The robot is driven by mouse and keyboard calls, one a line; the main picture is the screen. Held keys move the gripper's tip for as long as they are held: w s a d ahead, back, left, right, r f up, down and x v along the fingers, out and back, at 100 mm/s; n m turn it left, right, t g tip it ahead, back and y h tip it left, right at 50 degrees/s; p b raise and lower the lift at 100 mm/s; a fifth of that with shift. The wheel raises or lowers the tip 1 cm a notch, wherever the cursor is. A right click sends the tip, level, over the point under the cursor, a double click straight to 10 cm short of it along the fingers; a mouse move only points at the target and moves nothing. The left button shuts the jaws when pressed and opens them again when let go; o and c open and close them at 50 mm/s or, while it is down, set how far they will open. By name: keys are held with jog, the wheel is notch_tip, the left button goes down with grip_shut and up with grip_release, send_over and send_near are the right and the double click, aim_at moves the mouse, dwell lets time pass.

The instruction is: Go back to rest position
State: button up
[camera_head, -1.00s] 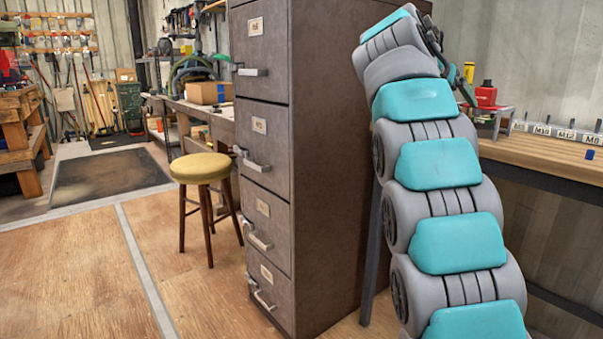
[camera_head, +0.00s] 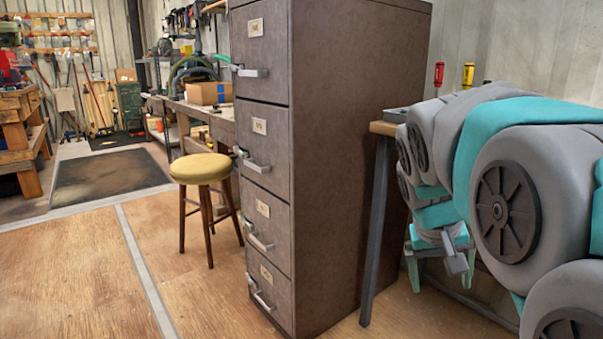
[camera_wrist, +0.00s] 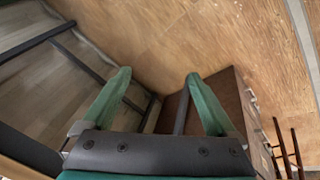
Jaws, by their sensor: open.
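My gripper (camera_head: 440,282) hangs low at the right in the head view, pointing down beside the workbench. In the wrist view my gripper (camera_wrist: 158,76) shows two green fingers spread apart. My arm is folded over and covers most of the right side of the head view.
A brown filing cabinet (camera_head: 355,150) stands left of my arm, its drawers shut. The workbench (camera_head: 383,128) is mostly hidden behind my arm; its dark leg (camera_head: 377,235) shows. A yellow-topped stool (camera_head: 202,168) stands left of the cabinet. Wooden floor (camera_head: 60,270) is clear at left.

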jog(key=s+a+f+g+y, duration=0.1)
jog(key=s+a+f, duration=0.2)
jog(key=s+f, duration=0.2)
jog(key=s+a+f+n+g+y, duration=0.1)
jog(key=s+a+f, duration=0.2)
jog(key=s, duration=0.8)
jog(key=s+a+f+n+g+y, duration=0.1)
jog(key=s+a+f, duration=0.2)
jog(key=s+f, duration=0.4)
jog(key=shift+s+g, duration=0.4)
jog(key=shift+s, duration=0.35)
jog(key=shift+w+d, duration=0.1)
